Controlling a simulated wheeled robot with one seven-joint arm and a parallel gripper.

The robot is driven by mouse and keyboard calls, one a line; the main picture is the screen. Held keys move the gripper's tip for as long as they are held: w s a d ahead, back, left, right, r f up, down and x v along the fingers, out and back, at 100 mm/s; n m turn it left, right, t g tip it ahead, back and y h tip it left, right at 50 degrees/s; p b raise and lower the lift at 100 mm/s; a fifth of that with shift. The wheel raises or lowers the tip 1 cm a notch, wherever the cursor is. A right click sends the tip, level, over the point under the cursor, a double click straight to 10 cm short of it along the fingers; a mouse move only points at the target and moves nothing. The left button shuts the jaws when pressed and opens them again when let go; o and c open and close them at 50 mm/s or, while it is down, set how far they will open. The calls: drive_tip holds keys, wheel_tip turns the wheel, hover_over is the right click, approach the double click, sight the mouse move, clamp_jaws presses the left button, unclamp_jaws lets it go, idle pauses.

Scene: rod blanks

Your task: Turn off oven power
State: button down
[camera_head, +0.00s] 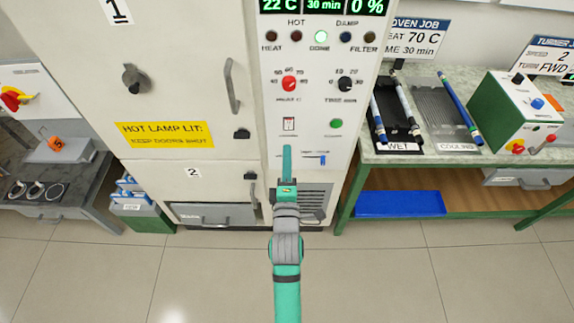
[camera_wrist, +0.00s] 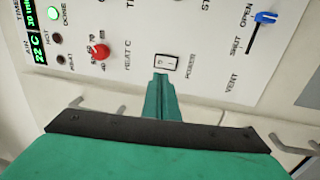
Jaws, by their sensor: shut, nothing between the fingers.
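The oven's control panel (camera_head: 310,110) faces me, with its display reading 22 C, 30 min and 0 %. The power switch (camera_head: 289,124) is a small white rocker below the red heat knob (camera_head: 289,83); it also shows in the wrist view (camera_wrist: 166,63), marked POWER. Which side of the rocker is pressed I cannot tell. The DONE lamp (camera_head: 321,37) glows green; the HOT and HEAT lamps look dark. My gripper (camera_head: 287,150) is shut and empty, its tips just below the switch. In the wrist view the fingertips (camera_wrist: 161,78) are close under it; contact cannot be told.
A green start button (camera_head: 336,123) and black time knob (camera_head: 344,84) are right of the switch. The blue vent slider (camera_head: 322,159) is below right. Oven door handles (camera_head: 231,86) stick out at left. A bench (camera_head: 430,160) with rod trays stands right.

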sight(287, 122)
drive_tip(key=w, duration=0.5)
drive_tip(key=w+r, duration=0.1)
drive_tip(key=w, duration=0.2)
drive_tip(key=shift+w, duration=0.15)
drive_tip(key=shift+w+r, duration=0.15)
idle(0.3)
drive_tip(key=s+r, duration=0.1)
drive_tip(key=s, duration=1.3)
drive_tip(key=shift+r, duration=0.3)
drive_tip(key=shift+w, duration=0.1)
drive_tip(key=shift+d, duration=0.15)
